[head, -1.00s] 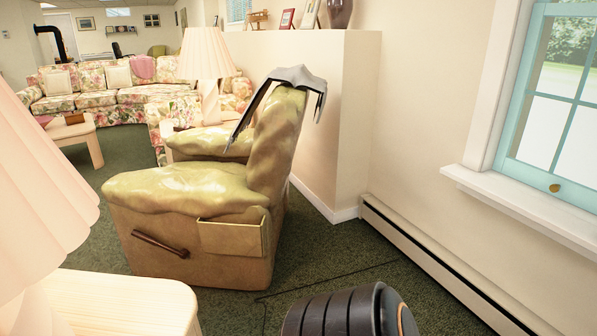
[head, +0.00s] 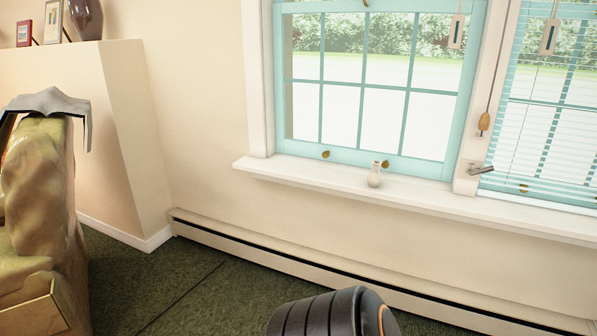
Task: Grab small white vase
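A small white vase (head: 375,175) stands upright on the white window sill (head: 320,182), in front of the teal window frame, right of the middle of the head view. A dark ribbed part of my own arm shows at the bottom edge, well below and apart from the vase. Neither of my grippers shows in this view.
A tan recliner (head: 40,210) with a grey cloth (head: 48,103) over its back stands at the left. A half wall (head: 125,130) holds picture frames and a dark vase (head: 86,18). A baseboard heater (head: 300,258) runs below the sill. Green carpet (head: 150,285) is open between recliner and heater.

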